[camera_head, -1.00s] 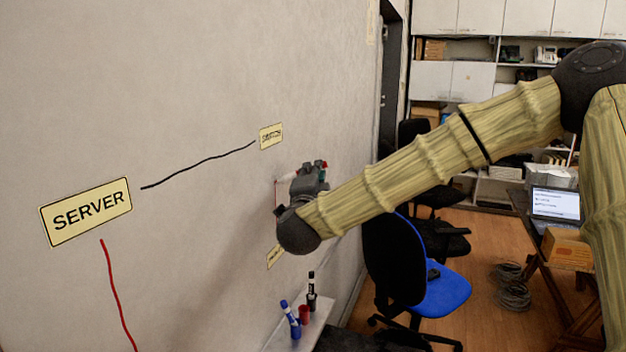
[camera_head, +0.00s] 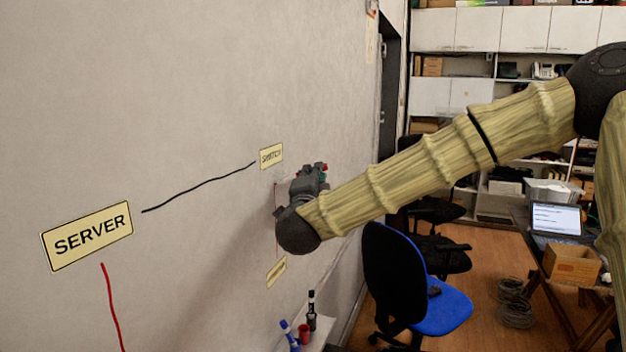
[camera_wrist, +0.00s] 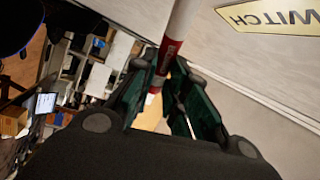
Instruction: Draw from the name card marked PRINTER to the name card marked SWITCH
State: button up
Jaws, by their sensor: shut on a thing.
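The SWITCH card (camera_head: 271,156) is on the wall, up and left of my gripper (camera_head: 309,180). It also shows at the top right of the wrist view (camera_wrist: 272,16). A lower card (camera_head: 276,271) is too small to read and partly hidden. A thin red line (camera_head: 276,235) runs upright on the wall from just above that card to below the SWITCH card. My gripper is shut on a red and white marker (camera_wrist: 168,55), seen between the fingers in the wrist view. Whether its tip touches the wall is hidden.
The SERVER card (camera_head: 92,236) is at the left, with a black line (camera_head: 198,187) towards SWITCH and a red line (camera_head: 112,305) below. Several markers (camera_head: 311,311) stand on a shelf under the wall. A blue chair (camera_head: 440,305) stands right of it.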

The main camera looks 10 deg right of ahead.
notch_tip(320, 180, up, 3)
jog(key=shift+r+p, duration=0.1)
jog(key=shift+p, duration=0.2)
dwell(0.4)
jog(key=s+d+b, duration=0.2)
jog(key=s+d, duration=0.1)
jog(key=d, duration=0.2)
jog(key=shift+s, duration=0.2)
dwell(0.5)
jog(key=shift+s+d, duration=0.45)
jog(key=shift+d, duration=0.2)
jog(key=shift+s+d, duration=0.4)
jog(key=shift+d, duration=0.2)
